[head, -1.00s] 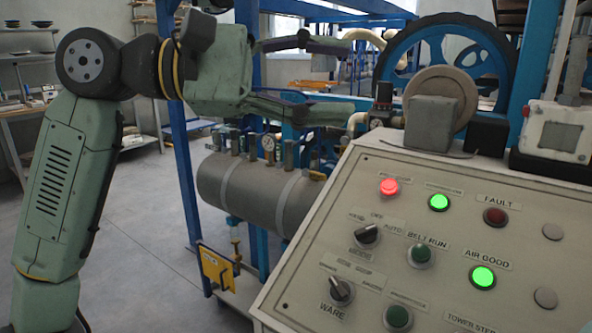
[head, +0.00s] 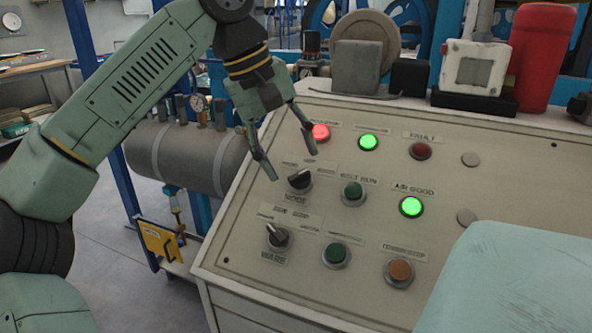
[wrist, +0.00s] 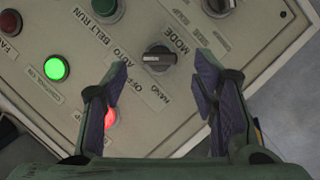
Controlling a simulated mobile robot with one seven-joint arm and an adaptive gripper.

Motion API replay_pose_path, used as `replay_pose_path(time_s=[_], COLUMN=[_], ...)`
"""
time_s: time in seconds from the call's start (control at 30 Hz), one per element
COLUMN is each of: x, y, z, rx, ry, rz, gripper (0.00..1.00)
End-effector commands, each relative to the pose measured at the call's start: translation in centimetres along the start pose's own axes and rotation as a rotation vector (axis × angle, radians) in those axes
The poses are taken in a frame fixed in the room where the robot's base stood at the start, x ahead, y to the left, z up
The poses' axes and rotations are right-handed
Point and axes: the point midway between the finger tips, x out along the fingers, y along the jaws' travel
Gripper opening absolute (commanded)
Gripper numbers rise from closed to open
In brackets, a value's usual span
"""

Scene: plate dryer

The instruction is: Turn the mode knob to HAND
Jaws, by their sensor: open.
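The mode knob (head: 299,179) is a black selector on the sloped panel, above the MODE label. It also shows in the wrist view (wrist: 159,59), where its white mark points left, towards the AUTO label (wrist: 122,50). The HAND label (wrist: 158,101) shows below the knob there. My gripper (head: 289,163) is open and empty, pointing down at the panel just above the knob. In the wrist view the knob appears between the two fingertips (wrist: 160,66), with space on both sides. I see no contact.
The ware knob (head: 278,236) lies below the mode knob. Green buttons (head: 353,192) and lit lamps (head: 368,142) sit close by on the panel. A grey tank (head: 187,153) and yellow tag (head: 160,242) stand left. A pale teal block-like surface (head: 510,285) covers the lower right.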

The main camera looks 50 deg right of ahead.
Motion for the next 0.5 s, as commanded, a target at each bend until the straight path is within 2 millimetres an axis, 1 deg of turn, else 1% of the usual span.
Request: replay_pose_path(time_s=[0.03, 0.1, 0.2, 0.33, 0.5], x=[0.9, 2.0, 3.1, 3.9, 4.0], y=[0.0, 0.0, 0.0, 0.0, 0.1], z=[0.0, 0.1, 0.1, 0.1, 0.1], rx=[0.001, 0.002, 0.001, 0.0, 0.0], ry=[-0.003, -0.003, -0.001, -0.001, -0.001], rz=[0.0, 0.0, 0.001, 0.002, 0.002], gripper=[0.53, 0.53, 0.53, 0.53, 0.53])
